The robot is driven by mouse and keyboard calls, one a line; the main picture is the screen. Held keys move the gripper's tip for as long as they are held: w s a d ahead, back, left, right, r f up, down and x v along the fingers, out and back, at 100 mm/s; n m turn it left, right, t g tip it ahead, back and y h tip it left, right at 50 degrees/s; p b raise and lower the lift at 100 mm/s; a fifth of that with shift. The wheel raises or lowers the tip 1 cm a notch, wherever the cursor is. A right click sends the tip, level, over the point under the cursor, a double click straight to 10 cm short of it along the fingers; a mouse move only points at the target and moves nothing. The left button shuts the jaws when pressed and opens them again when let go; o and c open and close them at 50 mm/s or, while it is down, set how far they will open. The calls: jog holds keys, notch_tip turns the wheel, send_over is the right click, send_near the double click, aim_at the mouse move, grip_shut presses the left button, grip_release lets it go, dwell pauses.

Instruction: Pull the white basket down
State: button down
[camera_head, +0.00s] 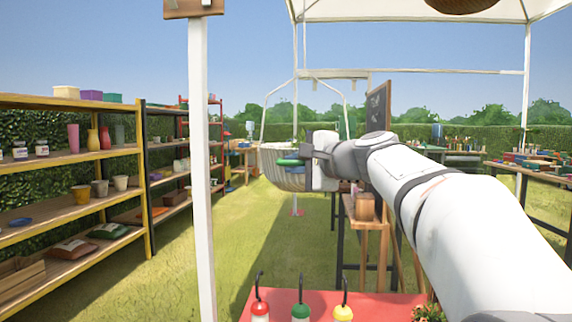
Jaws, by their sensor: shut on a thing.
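The white basket (272,176) hangs in the middle of the view, under the white canopy frame, by thin pale hangers (268,108). It looks roughly upright and sits well above the grass. My gripper (300,160) is at the right side of the basket, at rim height, and is shut on it. My wrist and arm cover the basket's right part, and the exact contact of the fingers is hard to make out. A small green and blue piece shows at the rim beside the fingers; I cannot tell what it is.
A white post (201,180) stands left of the basket. Shelves (70,158) with pots line the left. A red table (375,304) with several bottles is in front below. A wooden stand (366,228) is under my arm. Grass between shelves and stand is open.

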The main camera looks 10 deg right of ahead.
jog(key=c, duration=1.5)
grip_release()
jog(key=shift+o, duration=0.2)
jog(key=p+v, duration=0.1)
jog(key=v, duration=0.6)
jog(key=shift+s, duration=0.35)
jog(key=shift+d+r, duration=0.1)
